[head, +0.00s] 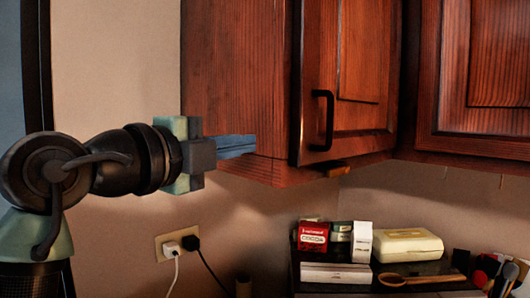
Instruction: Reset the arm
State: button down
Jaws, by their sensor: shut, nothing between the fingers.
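My gripper (236,146) is at the left middle of the head view, at the end of my dark arm. Its blue fingers are shut with nothing between them and point to the right. They lie in front of the lower left side of a dark wood wall cabinet (240,80) in the picture. I cannot tell whether the fingertips touch the cabinet.
The cabinet door (350,75) has a black handle (322,120) and looks slightly ajar. Below, the counter holds a red cocoa box (313,237), a cream container (408,244) and a wooden spoon (420,280). An outlet (178,242) with plugs is on the wall.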

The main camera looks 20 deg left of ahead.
jog(key=s+d+r+n+t+y, duration=0.25)
jog(key=d+n+t, duration=0.35)
jog(key=d+n, duration=0.65)
jog(key=s+d+r+n+t+y, duration=0.2)
jog(key=s+d+n+t+y, duration=0.1)
jog(key=s+n, duration=0.6)
jog(key=s+d+t, duration=0.1)
jog(key=s+d, duration=0.1)
jog(key=s, duration=0.1)
jog(key=shift+s+d+r+y, duration=0.15)
jog(key=shift+s+d+y, duration=0.1)
jog(key=shift+y, duration=0.1)
